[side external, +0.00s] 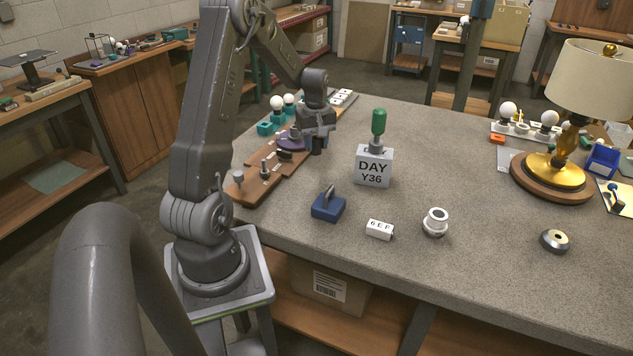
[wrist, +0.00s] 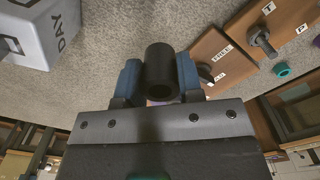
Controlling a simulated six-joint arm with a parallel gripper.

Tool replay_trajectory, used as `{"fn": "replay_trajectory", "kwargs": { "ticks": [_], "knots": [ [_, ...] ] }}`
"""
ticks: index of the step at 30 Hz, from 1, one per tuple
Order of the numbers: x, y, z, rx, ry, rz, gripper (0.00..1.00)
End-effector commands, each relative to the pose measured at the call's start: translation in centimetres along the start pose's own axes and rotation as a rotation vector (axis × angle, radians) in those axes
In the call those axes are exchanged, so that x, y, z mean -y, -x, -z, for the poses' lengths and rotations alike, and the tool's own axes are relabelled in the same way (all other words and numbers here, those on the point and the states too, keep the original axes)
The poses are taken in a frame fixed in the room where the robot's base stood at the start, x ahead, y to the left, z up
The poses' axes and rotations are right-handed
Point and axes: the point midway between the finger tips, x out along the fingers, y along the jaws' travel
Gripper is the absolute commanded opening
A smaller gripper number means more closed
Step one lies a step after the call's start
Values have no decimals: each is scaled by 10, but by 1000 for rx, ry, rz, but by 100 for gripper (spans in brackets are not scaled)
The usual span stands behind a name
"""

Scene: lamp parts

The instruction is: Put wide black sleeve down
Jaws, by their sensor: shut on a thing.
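The wide black sleeve (wrist: 161,70) is a dark, hollow cylinder between the two blue fingers of my gripper (wrist: 160,82) in the wrist view. My gripper is shut on it. In the side external view my gripper (side external: 319,132) is at the right edge of the brown wooden board (side external: 252,187), with the dark sleeve (side external: 317,149) just under it. I cannot tell whether the sleeve touches the table or is held a little above it. The board also shows in the wrist view (wrist: 212,58), to the right of the sleeve.
A grey DAY Y36 block (side external: 374,168) with a green-handled tool (side external: 379,122) stands right of my gripper. A blue block (side external: 328,206), white label block (side external: 379,229), white ring part (side external: 435,222) and lamp (side external: 560,150) stand on the table. Bare table lies between.

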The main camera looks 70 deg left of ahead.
Motion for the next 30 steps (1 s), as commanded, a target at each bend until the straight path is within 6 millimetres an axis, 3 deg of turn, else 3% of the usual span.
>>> {"fn": "replay_trajectory", "kwargs": {
  "ticks": [6,21,30],
  "knots": [
    [6,-13,-24,2,13,2,11],
    [7,-78,-25,3,14,3,11],
    [6,-85,-24,0,14,0,11]
  ]
}}
